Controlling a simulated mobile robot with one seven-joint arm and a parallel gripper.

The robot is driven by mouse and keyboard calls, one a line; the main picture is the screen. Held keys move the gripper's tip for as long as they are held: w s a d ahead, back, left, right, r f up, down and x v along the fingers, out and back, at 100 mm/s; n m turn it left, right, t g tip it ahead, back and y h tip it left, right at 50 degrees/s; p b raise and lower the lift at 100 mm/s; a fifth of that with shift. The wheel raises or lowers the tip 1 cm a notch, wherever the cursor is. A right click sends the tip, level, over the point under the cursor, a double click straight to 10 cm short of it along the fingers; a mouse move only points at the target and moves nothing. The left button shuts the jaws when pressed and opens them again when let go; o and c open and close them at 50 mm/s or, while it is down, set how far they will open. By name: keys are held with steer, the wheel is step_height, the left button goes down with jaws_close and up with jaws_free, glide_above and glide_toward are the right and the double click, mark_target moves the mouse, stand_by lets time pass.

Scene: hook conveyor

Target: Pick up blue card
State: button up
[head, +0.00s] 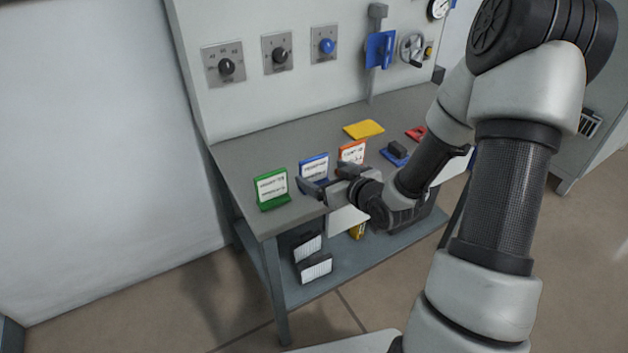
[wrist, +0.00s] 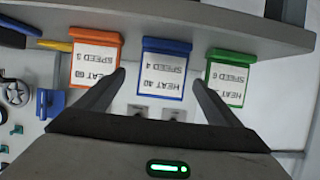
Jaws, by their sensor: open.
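The blue card (head: 314,166) stands upright in its blue holder near the front edge of the grey table, between the green card (head: 271,188) and the orange card (head: 352,151). My gripper (head: 318,181) is in front of the blue card and hides its lower part in the head view. In the wrist view, which is upside down, the blue card (wrist: 165,68) reads "HEAT 40 SPEED 4" and lies between my two open fingertips (wrist: 159,80). The fingers hold nothing. I cannot tell how far they are from the card.
The orange card (wrist: 95,60) and green card (wrist: 227,78) flank it closely in the wrist view. A yellow piece (head: 363,129), a blue block with a black top (head: 397,152) and a red piece (head: 416,133) lie farther along the table. A panel with knobs (head: 279,55) stands behind.

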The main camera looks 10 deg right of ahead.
mark_target(315, 170)
steer(key=x, duration=0.5)
steer(key=shift+a+r+b, duration=0.1)
steer(key=shift+a+b, duration=0.1)
steer(key=shift+b, duration=0.2)
steer(key=c, duration=1.2)
